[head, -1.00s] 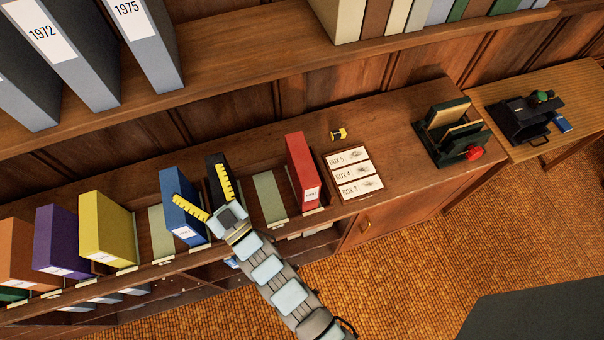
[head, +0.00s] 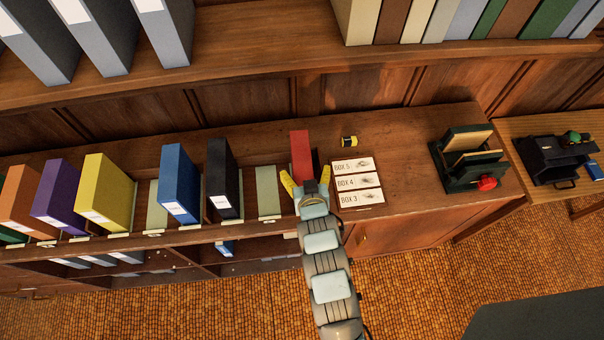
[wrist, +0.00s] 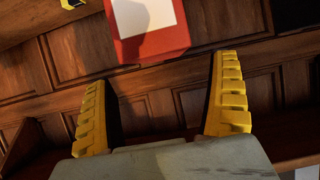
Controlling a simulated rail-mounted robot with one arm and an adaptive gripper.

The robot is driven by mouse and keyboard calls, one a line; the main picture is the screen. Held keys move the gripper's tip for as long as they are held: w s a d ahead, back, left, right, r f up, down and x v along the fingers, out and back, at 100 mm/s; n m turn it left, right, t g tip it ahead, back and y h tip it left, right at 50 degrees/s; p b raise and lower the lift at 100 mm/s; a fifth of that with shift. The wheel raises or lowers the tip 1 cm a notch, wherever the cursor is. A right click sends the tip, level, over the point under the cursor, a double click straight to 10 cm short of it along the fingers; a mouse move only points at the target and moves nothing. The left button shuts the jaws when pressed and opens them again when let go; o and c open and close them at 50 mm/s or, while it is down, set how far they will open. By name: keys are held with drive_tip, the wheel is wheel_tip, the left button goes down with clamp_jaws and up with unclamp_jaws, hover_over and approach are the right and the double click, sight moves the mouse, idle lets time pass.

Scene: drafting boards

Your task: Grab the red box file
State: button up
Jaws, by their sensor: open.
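The red box file (head: 300,149) stands upright on the lower shelf, at the right end of the row of files. My gripper (head: 306,180) is in front of it, and my arm hides its lower front. The gripper's yellow fingers are spread open, one toward each side of the file in the head view. In the wrist view the red box file (wrist: 148,30) shows its white label at the top, beyond the open fingers (wrist: 163,95). Nothing is between the fingertips there, and I cannot tell how far the file is from them.
A black file (head: 224,178) and a bare pale green slot (head: 267,191) are to the left. Box cards (head: 357,182) and a small yellow-black object (head: 349,141) lie to the right. A green device with a red knob (head: 470,158) stands farther right.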

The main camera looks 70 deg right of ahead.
sight(302, 160)
drive_tip(key=shift+p+x, duration=1)
drive_tip(key=shift+x, duration=2.3)
drive_tip(key=shift+w+d+f, duration=0.15)
drive_tip(key=shift+w+d, duration=0.1)
drive_tip(key=shift+d, duration=0.05)
drive_tip(key=c, duration=1.4)
